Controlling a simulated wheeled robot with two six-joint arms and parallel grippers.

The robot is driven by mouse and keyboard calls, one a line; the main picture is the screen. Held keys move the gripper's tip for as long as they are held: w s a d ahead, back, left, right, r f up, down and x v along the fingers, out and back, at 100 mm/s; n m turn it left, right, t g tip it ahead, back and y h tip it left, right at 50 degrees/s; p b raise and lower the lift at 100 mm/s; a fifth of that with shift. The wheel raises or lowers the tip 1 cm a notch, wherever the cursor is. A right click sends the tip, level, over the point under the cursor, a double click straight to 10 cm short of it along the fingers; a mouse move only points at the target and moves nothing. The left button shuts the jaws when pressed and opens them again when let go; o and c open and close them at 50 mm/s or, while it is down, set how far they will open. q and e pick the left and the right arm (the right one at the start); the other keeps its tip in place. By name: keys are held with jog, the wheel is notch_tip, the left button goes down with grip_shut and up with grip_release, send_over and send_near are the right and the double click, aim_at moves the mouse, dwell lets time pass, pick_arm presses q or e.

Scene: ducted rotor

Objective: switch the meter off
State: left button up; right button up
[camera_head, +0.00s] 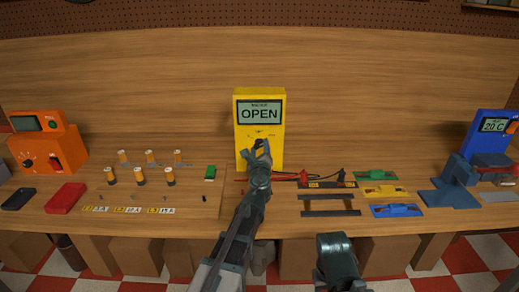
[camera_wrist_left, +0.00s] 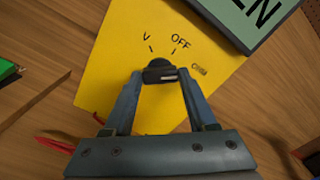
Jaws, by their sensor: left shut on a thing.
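The yellow meter (camera_head: 244,152) stands upright at the back middle of the bench, and its display (camera_head: 259,113) reads OPEN. Its black dial knob (camera_wrist_left: 158,69) is below the display. The left wrist view shows the marks V, OFF and a third small mark around the knob. A pale line on the knob lies toward its right side in that view; its exact setting is hard to tell. My left gripper (camera_head: 260,150) is at the meter's face, its two fingers (camera_wrist_left: 160,84) shut on the knob from both sides. My right gripper's fingers do not show.
Red and black leads (camera_head: 303,177) lie right of the meter. Several batteries (camera_head: 140,177) and a green block (camera_head: 210,172) are to the left. Dark rails (camera_head: 330,196) and coloured pieces (camera_head: 385,191) lie right. An orange device (camera_head: 42,150) stands far left, a blue one (camera_head: 489,127) far right.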

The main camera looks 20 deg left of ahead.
pick_arm(q)
jog(key=n, duration=0.9)
jog(key=shift+n, duration=0.4)
dwell(0.4)
jog(key=o, duration=1.4)
jog(key=shift+c, duration=0.2)
jog(key=shift+s, duration=0.1)
